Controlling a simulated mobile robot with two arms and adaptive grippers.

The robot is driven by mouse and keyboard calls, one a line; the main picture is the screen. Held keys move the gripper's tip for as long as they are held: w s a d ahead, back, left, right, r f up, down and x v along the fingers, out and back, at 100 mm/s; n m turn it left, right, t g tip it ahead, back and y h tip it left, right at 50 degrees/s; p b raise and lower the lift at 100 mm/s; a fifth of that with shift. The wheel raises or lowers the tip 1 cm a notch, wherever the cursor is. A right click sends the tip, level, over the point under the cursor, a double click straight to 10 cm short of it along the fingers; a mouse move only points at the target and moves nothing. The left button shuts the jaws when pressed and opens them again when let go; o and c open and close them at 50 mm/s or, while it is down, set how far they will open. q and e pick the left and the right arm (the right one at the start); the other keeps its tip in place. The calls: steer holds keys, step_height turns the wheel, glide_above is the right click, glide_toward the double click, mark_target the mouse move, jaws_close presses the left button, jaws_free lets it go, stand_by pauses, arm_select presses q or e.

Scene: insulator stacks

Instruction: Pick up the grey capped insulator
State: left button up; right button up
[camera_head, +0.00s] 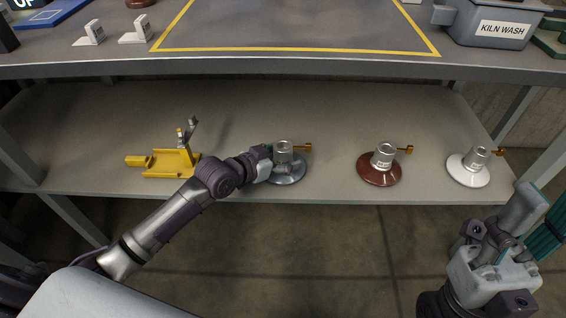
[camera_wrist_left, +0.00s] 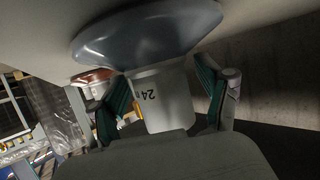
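The grey capped insulator (camera_head: 287,172) stands on the lower shelf, with a dark grey disc, a metal cap and a brass pin pointing right. In the left wrist view, its glossy disc (camera_wrist_left: 150,35) and its cap (camera_wrist_left: 163,100), marked 24, show upside down. My left gripper (camera_head: 265,163) is at the left side of the cap. In the left wrist view, the open fingers (camera_wrist_left: 165,95) stand either side of the cap, with narrow gaps visible. My right gripper (camera_head: 525,222) is at the lower right, away from the shelf, apparently empty; its finger gap is unclear.
On the same shelf stand a brown insulator (camera_head: 379,173), a white insulator (camera_head: 467,174) and a yellow fixture (camera_head: 170,164). The worktop (camera_head: 300,67) overhangs the shelf and carries a grey KILN WASH tub (camera_head: 494,30). Bare shelf lies between the insulators.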

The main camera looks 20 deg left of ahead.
arm_select(q)
jaws_close()
steer(key=shift+r, duration=0.15)
